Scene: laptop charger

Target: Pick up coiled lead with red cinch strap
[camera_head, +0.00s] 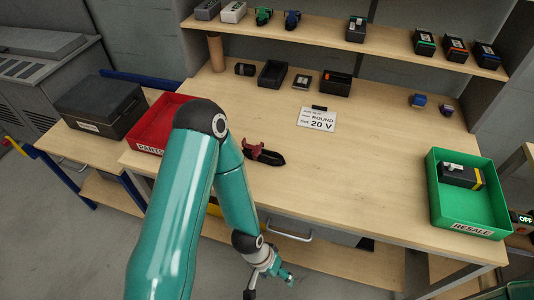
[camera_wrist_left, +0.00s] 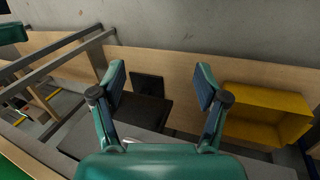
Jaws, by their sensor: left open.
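The coiled lead with red cinch strap (camera_head: 268,155) lies on the workbench, left of its middle in the head view. It looks like a dark bundle with a red band at its left end, partly close behind my left arm. My left gripper (camera_head: 270,283) hangs in front of the bench's front edge, well apart from the lead. In the left wrist view my left gripper (camera_wrist_left: 160,88) is open with nothing between its fingers. The lead does not show in that view. My right gripper is not in view.
A red PARTS bin (camera_head: 160,112) stands at the bench's left and a green RESALE bin (camera_head: 436,200) at its right. A sign (camera_head: 317,120) and several dark devices are at the back. A yellow bin (camera_wrist_left: 268,95) shows in the wrist view. The bench's middle right is clear.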

